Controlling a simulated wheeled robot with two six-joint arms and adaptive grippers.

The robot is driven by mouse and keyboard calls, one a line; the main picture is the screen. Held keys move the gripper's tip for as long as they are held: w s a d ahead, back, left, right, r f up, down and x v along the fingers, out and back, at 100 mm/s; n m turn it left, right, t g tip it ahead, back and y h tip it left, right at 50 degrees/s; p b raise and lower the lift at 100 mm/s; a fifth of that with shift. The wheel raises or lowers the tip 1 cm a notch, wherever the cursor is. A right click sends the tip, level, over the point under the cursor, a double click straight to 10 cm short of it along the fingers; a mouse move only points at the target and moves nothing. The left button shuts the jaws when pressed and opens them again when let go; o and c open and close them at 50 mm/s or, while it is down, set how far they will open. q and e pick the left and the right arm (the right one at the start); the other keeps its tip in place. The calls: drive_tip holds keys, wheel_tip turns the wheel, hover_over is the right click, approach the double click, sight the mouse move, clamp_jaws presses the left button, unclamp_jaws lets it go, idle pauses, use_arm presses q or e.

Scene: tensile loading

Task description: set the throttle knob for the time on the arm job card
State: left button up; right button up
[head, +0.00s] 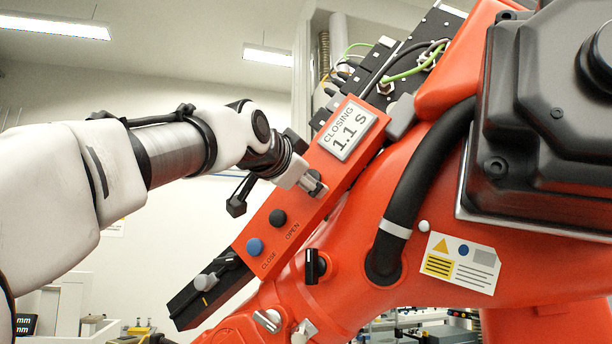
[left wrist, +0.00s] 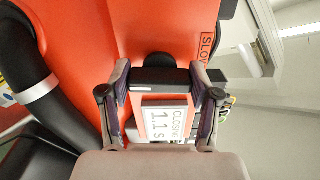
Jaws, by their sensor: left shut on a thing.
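My left gripper (head: 311,183) reaches in from the left to the orange panel (head: 331,206) and is shut on a dark knob. In the left wrist view, the black knob (left wrist: 158,59) sits at the panel, with a dark bar between the two fingertips (left wrist: 160,79); the fingers hide part of it. A white card (head: 350,130) on the panel reads CLOSING 1.1 S; it also shows in the left wrist view (left wrist: 166,123). The partly cut word SLOW (left wrist: 207,47) is printed beside the knob. The knob's exact setting cannot be read. My right gripper is not in view.
Below the knob are a black button (head: 278,217) near OPEN and a blue button (head: 255,247) near CLOSE. A black switch (head: 315,266) and a pictogram label (head: 460,263) are on the orange robot arm (head: 400,215). A thick black hose (head: 420,180) runs beside the panel.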

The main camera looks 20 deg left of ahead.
use_arm(q)
drive_tip(key=m, duration=0.4)
drive_tip(key=shift+a+r+m, duration=0.1)
drive_tip(key=shift+m, duration=0.3)
drive_tip(key=shift+r, duration=0.1)
